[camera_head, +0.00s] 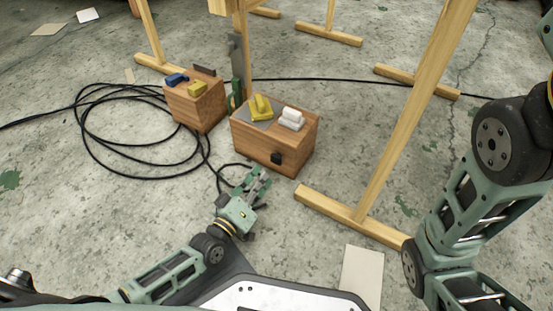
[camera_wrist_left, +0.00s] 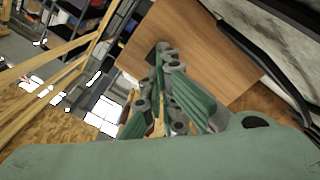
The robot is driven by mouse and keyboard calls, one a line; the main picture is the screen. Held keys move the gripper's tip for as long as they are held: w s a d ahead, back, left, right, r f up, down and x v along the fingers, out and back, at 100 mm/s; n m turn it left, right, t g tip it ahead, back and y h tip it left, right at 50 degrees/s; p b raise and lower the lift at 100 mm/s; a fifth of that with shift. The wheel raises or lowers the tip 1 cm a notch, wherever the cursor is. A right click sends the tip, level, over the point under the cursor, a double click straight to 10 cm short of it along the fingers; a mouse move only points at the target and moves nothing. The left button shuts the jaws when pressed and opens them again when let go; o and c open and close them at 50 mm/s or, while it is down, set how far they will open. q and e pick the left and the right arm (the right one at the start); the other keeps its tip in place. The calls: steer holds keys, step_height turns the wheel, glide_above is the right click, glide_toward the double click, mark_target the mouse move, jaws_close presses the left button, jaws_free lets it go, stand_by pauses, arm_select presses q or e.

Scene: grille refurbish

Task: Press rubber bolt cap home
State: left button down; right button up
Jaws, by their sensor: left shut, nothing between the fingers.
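A black rubber bolt cap (camera_head: 276,158) shows on the front face of the larger wooden box (camera_head: 250,142). My left gripper (camera_head: 263,172) is in front of that face, just below and left of the cap in the head view. Its fingers are shut and empty. In the left wrist view the closed fingers (camera_wrist_left: 164,52) point at the wooden face (camera_wrist_left: 205,45). A dark spot at the fingertips may be the cap, but I cannot tell whether they touch it. My right arm shows at the right of the head view; its gripper is out of view.
On the larger box lie a yellow object (camera_head: 261,107), a white stack (camera_head: 292,118) and a grey sheet (camera_head: 250,118). A smaller wooden box (camera_head: 200,108) stands behind left. Black cable (camera_head: 95,150) loops on the floor. Wooden stands (camera_head: 345,217) rise at right.

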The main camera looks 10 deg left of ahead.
mark_target(275, 161)
arm_select(q)
steer(key=shift+w, duration=0.1)
steer(key=shift+b+x, duration=0.45)
steer(key=shift+x, duration=1.35)
steer(key=shift+w+d, duration=0.2)
steer(key=shift+w, duration=0.1)
steer(key=shift+b+x, duration=0.45)
steer(key=shift+x, duration=0.6)
steer(key=shift+p+v, duration=1.7)
steer(key=shift+v, duration=2.25)
